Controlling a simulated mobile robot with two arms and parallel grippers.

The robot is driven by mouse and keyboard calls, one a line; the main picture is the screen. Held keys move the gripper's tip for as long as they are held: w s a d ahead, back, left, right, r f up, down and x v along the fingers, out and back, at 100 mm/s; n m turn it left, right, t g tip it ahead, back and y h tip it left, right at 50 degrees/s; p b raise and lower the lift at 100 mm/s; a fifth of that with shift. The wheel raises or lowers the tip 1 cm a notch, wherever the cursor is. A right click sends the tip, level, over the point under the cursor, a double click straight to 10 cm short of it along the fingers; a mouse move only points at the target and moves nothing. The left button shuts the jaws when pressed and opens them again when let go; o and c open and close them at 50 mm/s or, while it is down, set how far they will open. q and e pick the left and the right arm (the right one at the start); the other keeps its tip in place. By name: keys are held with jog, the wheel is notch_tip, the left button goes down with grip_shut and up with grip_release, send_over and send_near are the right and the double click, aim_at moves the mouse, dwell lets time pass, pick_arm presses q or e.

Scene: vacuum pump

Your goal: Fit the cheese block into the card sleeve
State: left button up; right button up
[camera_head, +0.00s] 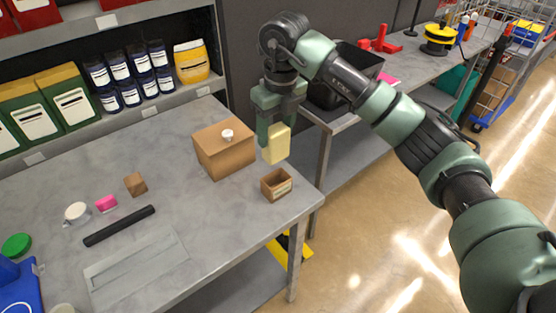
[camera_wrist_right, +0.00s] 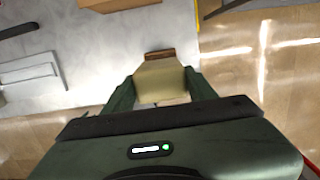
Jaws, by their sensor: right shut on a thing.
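The cheese block (camera_head: 277,144) is pale yellow and hangs upright from my right gripper (camera_head: 270,125), which is shut on it. The card sleeve (camera_head: 276,186) is a small open-topped brown box with a pale label on its front, standing near the table's right corner. The block is above the sleeve and apart from it in the head view. In the right wrist view, the cheese block (camera_wrist_right: 161,82) sits between the fingers of my right gripper (camera_wrist_right: 160,95), and a brown edge of the sleeve (camera_wrist_right: 159,54) shows just beyond it. My left gripper is not in view.
A larger brown box (camera_head: 224,150) with a white knob stands left of the sleeve. A brown cube (camera_head: 135,184), a pink block (camera_head: 106,203), a white cup (camera_head: 77,213) and a black bar (camera_head: 119,226) lie farther left. The table edge is close right of the sleeve.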

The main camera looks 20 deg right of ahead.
aim_at(276, 162)
notch_tip(276, 162, down, 5)
jog(key=shift+s+p, duration=0.1)
jog(key=shift+p, duration=0.45)
jog(key=shift+f, duration=0.5)
notch_tip(276, 162, down, 3)
jog(key=shift+f+p, duration=0.2)
jog(key=shift+p, duration=0.45)
jog(key=shift+f, duration=0.3)
jog(key=shift+f, duration=0.1)
jog(key=shift+f+b, duration=0.55)
jog(key=shift+b, duration=0.1)
jog(key=o, duration=1.7)
